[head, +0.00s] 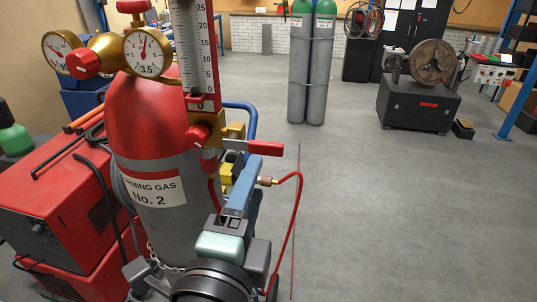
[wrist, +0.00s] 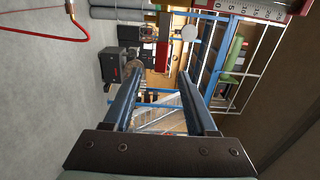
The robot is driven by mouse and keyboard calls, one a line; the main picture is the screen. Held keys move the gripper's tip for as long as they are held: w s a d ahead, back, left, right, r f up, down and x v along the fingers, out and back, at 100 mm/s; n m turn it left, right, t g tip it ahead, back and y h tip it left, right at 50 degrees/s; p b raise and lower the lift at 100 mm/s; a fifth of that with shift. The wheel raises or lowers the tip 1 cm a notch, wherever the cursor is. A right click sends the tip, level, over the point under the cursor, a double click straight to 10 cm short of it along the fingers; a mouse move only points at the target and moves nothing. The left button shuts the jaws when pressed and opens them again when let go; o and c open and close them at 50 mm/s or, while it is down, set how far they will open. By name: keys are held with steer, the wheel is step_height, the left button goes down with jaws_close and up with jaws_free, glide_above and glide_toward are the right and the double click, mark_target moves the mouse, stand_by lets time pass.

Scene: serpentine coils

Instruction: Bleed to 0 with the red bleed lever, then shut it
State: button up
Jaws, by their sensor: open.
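The red bleed lever (head: 265,149) sticks out to the right from the brass valve fittings beside the gas cylinder (head: 165,170). It looks roughly level. My gripper (head: 262,156) is just below and in front of it, its blue fingers pointing up toward it; I cannot tell whether they touch. The right gauge (head: 147,52) has a red needle pointing near the top. The scale (head: 208,55) has its 0 at the bottom.
A red hose (head: 298,210) runs from a brass fitting (head: 266,181) right beside my gripper. A second gauge (head: 62,50) and red knobs sit at the upper left. A red machine (head: 60,200) stands left.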

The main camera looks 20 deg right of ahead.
mark_target(266, 151)
steer(key=p+x, duration=0.1)
steer(key=x, duration=0.1)
steer(key=p+x, duration=0.1)
steer(key=x, duration=0.2)
steer(key=p+x, duration=0.1)
steer(key=x, duration=0.1)
steer(key=shift+w+d+r, duration=0.3)
steer(key=shift+w+d+f, duration=0.15)
steer(key=shift+w+d, duration=0.2)
steer(key=shift+w, duration=0.2)
jaws_close()
stand_by(0.6)
